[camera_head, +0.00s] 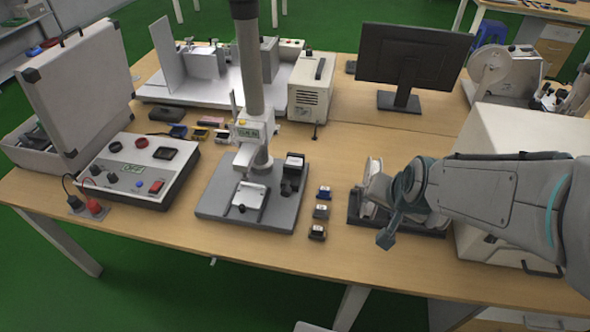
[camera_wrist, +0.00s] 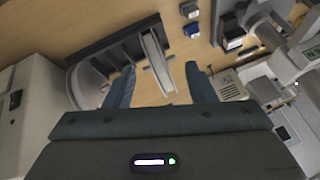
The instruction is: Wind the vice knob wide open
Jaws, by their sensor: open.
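Several small blocks (camera_head: 321,211) lie between stand and tray. A switch box (camera_head: 135,170) and open case (camera_head: 78,90) are at left. A monitor (camera_head: 413,52) stands behind, a large pale box (camera_head: 520,150) at right. The front edge is mostly bare.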

